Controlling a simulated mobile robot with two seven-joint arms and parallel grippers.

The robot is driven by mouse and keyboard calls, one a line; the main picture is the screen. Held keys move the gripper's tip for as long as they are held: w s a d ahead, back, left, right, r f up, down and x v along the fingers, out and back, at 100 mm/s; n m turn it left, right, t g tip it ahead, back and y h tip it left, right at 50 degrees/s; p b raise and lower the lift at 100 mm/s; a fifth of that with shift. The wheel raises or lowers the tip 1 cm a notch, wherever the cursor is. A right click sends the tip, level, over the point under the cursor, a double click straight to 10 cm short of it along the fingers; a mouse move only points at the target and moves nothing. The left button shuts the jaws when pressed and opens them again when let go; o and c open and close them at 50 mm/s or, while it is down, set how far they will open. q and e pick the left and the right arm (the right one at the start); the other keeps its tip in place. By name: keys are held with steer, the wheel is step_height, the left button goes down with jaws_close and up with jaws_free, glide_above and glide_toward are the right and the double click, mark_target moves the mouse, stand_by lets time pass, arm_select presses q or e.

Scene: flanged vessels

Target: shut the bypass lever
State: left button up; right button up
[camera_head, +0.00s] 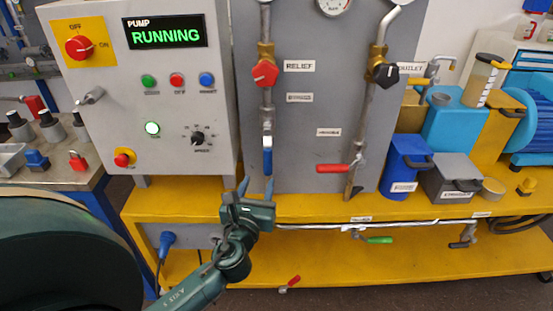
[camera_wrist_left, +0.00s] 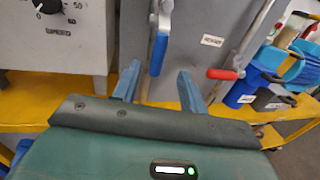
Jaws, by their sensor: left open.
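A blue-handled lever (camera_head: 267,156) hangs straight down, in line with its pipe, on the left of the grey panel. In the left wrist view the blue lever (camera_wrist_left: 159,54) is just beyond the fingertips. A red-handled lever (camera_head: 333,168) sticks out sideways to the left from the right pipe; it also shows in the left wrist view (camera_wrist_left: 222,74). The small labels by these levers are too blurred to read, so I cannot tell which is the bypass. My left gripper (camera_head: 256,187) is open and empty, just below the blue lever, fingers pointing up to it. My right gripper is not in view.
A control box (camera_head: 150,100) reading "RUNNING" stands left of the panel. Red (camera_head: 265,72) and black (camera_head: 384,72) knobs sit above the levers. A yellow bench (camera_head: 310,207) runs below. Blue (camera_head: 404,165) and grey (camera_head: 452,177) containers stand on the right.

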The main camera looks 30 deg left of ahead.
mark_target(267, 160)
arm_select(q)
steer(key=x, duration=1.1)
steer(key=shift+w+a, duration=0.15)
steer(key=shift+w, duration=0.2)
jaws_close()
steer(key=shift+f, duration=0.1)
